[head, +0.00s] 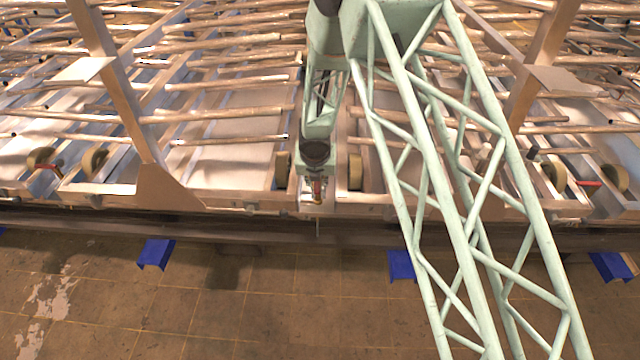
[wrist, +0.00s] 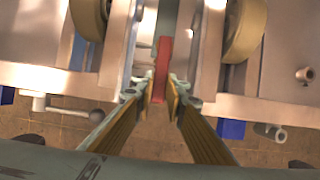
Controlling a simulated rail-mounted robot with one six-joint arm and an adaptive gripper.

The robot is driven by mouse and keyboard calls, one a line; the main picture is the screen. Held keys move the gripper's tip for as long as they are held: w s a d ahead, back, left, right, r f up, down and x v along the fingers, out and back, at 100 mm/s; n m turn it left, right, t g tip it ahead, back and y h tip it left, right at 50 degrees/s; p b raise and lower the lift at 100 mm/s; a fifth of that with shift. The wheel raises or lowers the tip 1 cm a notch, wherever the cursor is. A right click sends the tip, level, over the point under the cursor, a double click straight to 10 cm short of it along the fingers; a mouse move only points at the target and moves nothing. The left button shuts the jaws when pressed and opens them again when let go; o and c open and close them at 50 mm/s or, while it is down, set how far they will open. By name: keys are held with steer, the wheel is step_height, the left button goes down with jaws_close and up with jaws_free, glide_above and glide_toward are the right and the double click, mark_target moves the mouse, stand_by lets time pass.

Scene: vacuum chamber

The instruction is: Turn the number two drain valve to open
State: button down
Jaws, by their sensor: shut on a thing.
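A red valve handle (wrist: 163,60) stands out lengthwise in the middle of the wrist view, between two frame plates. My gripper (wrist: 161,92) has its two yellow-padded fingers closed on either side of its near end. In the head view my gripper (head: 316,196) is at the front edge of the metal frame, and a little red of the handle (head: 317,186) shows there. The valve body behind the handle is mostly hidden, and I cannot read a number on it.
Tan wheels (wrist: 243,28) flank the handle closely. A grey lever with a dark knob (wrist: 100,115) sits to the left in the wrist view. Other red handles show at the far left (head: 50,167) and right (head: 588,183). The tiled floor (head: 300,300) in front has blue brackets (head: 156,253).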

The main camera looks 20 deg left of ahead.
steer(key=c, duration=2.6)
jaws_free()
steer(key=shift+r, duration=0.1)
steer(key=v, duration=1.1)
steer(key=shift+r, duration=0.4)
steer(key=shift+s, duration=0.15)
steer(key=shift+d+r, duration=0.1)
